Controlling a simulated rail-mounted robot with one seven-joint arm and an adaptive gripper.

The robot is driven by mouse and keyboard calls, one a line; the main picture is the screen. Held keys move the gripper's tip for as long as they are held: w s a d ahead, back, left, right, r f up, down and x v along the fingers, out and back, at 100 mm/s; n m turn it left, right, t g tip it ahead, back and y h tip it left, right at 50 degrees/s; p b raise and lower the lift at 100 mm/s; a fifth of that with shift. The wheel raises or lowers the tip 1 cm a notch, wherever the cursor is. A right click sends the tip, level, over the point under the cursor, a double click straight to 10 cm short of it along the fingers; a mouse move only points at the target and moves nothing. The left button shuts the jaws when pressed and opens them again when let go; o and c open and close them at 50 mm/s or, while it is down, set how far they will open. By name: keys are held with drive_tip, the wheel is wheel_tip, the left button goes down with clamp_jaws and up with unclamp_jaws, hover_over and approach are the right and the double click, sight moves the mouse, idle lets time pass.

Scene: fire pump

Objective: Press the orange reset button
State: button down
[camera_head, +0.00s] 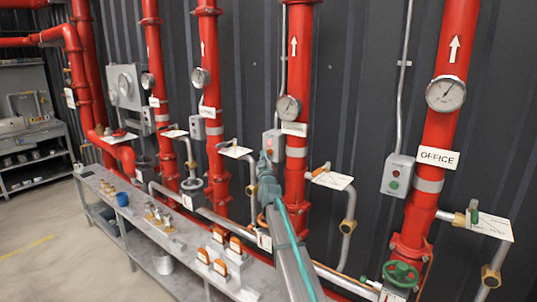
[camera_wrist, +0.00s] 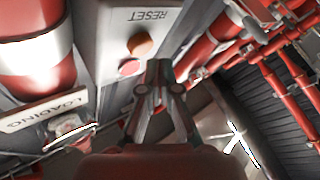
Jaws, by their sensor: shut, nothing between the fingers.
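The orange reset button (camera_wrist: 140,44) is round and sits on a grey control box (camera_wrist: 118,22) marked RESET, which appears upside down in the wrist view. Contact cannot be told. In the head view my gripper (camera_head: 265,160) is in front of the grey box (camera_head: 272,143) by a red pipe; the orange button cannot be made out there.
A red pipe with a LOADING sign (camera_wrist: 43,113) is beside the box in the wrist view. In the head view a gauge (camera_head: 288,108) is above the gripper. Another button box (camera_head: 397,174) and an OFFICE pipe (camera_head: 427,185) stand to the right. A long bench (camera_head: 175,262) runs below.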

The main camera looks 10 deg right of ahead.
drive_tip(key=shift+w+d, duration=0.1)
drive_tip(key=shift+w+d+b, duration=0.2)
drive_tip(key=shift+b, duration=0.15)
drive_tip(key=shift+w+d+b, duration=0.35)
drive_tip(key=shift+d+b, duration=0.05)
drive_tip(key=shift+b, duration=0.2)
idle(0.7)
drive_tip(key=shift+s, duration=0.1)
idle(0.3)
drive_tip(key=shift+s+a+p, duration=0.55)
drive_tip(key=shift+a+p, duration=0.1)
drive_tip(key=shift+p, duration=0.35)
